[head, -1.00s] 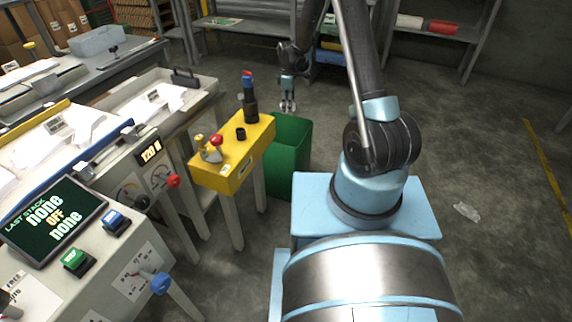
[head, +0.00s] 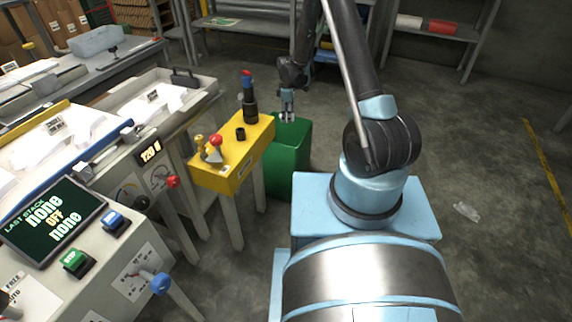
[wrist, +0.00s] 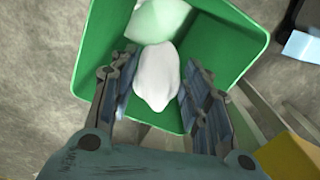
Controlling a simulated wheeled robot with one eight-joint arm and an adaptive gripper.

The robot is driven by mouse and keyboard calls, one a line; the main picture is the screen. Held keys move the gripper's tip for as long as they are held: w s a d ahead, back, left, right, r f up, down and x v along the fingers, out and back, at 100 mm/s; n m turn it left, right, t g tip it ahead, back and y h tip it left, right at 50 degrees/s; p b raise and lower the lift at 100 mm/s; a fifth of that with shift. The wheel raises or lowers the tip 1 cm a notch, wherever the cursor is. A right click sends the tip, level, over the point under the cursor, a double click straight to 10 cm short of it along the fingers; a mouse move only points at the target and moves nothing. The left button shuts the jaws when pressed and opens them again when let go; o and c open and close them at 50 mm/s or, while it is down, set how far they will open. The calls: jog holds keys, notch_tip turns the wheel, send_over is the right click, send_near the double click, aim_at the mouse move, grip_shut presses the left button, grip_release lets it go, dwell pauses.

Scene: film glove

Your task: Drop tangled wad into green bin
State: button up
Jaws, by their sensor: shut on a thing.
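The green bin (head: 290,153) stands on the floor beyond the yellow control box. In the wrist view, its rim (wrist: 255,35) frames the space below my gripper. My gripper (head: 288,119) is above the bin's opening. In the wrist view, my gripper (wrist: 157,98) is shut on a crumpled white wad (wrist: 157,80), which sits between the two fingers. A second pale, green-tinted crumpled shape (wrist: 158,18) shows beyond it, inside the bin's outline. In the head view the wad is too small to make out.
The yellow control box (head: 232,165) with knobs and an upright black handle (head: 250,105) stands close left of the bin. A machine with a screen (head: 52,220) is at the left. A crumpled clear scrap (head: 466,211) lies on open floor at the right.

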jog(key=o, duration=0.8)
jog(key=shift+r, duration=0.15)
notch_tip(320, 180, up, 12)
jog(key=shift+f, duration=0.15)
dwell(0.5)
